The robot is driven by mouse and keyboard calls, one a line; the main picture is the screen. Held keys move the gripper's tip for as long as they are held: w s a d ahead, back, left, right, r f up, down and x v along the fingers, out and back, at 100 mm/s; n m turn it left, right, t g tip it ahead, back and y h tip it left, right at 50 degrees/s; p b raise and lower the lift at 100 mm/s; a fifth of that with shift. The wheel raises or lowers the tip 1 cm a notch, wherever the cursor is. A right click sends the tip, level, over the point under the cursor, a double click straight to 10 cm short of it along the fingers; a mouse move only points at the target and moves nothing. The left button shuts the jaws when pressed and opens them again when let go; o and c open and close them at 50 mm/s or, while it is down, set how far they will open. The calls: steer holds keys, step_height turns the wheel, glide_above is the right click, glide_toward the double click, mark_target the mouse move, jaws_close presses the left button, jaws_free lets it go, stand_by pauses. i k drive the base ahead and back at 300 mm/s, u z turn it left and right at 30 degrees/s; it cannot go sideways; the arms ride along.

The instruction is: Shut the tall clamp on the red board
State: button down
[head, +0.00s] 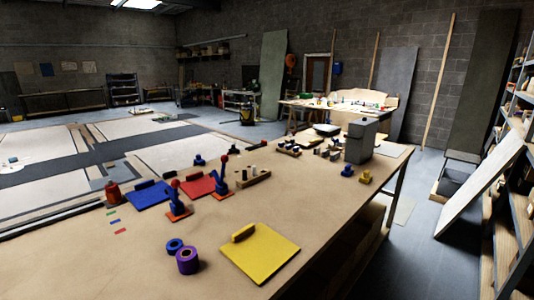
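The right one looks slightly taller; I cannot tell which board the left one touches. My gripper is not in view.
A red object (112,193) stands at the table's left edge. A wooden block tray (253,177) sits right of the clamps. The front-left tabletop is clear.

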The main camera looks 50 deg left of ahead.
mark_target(225, 159)
steer(key=i, duration=1.8)
steer(key=u, duration=3.2)
steer(key=i, duration=1)
steer(key=z, duration=0.05)
